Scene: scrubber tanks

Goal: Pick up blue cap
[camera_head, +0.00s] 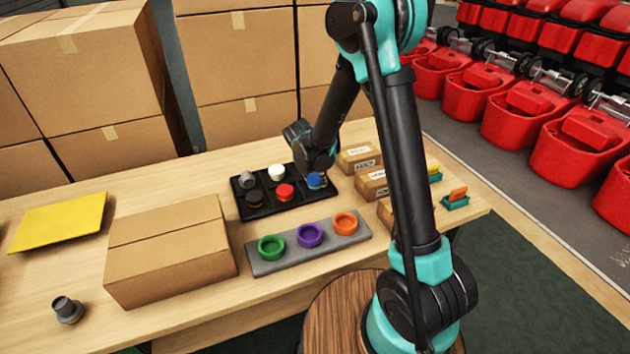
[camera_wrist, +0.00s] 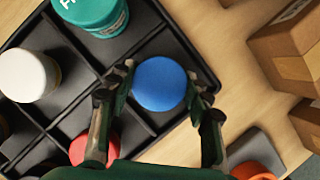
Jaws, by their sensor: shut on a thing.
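The blue cap (camera_head: 314,181) is at the right end of the black divided tray (camera_head: 262,213). In the wrist view the round blue cap (camera_wrist: 159,83) is between the two fingers of my gripper (camera_wrist: 161,92), which is shut on it at opposite sides. In the head view my gripper (camera_head: 317,173) reaches down over that end of the tray and partly covers the cap. The cap appears to be still in its corner compartment; its lower part is hidden.
The tray also holds a white cap (camera_head: 276,173), a red cap (camera_head: 284,192) and a teal-topped item (camera_wrist: 88,10). A grey holder with green, purple and orange rings (camera_head: 345,223) lies in front. Small cartons (camera_head: 358,158) stand to the right.

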